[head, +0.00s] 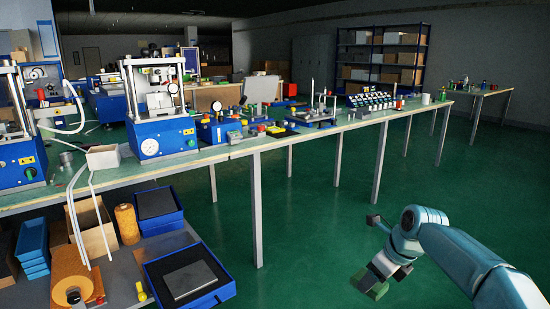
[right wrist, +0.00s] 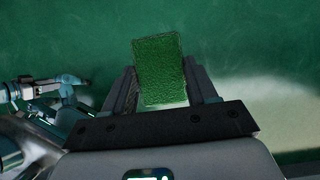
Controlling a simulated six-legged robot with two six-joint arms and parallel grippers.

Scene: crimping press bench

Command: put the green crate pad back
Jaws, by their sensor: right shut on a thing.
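The green crate pad is a small textured green block. In the right wrist view the pad (right wrist: 160,70) stands between the two dark fingers of my right gripper (right wrist: 162,85), which is shut on it. In the head view my right gripper (head: 370,281) hangs over the open green floor at the lower right, apart from the bench, with a bit of the green pad (head: 378,291) showing below it. The rest of the pad is hidden by the gripper. My left gripper does not show in the head view.
The long bench (head: 262,140) carries presses and small parts. On the low shelf at the lower left are an open blue crate (head: 226,287) with a grey slab, another blue crate (head: 180,221), an orange spool (head: 127,224) and a cardboard box (head: 92,238). The floor (head: 310,230) before the bench is clear.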

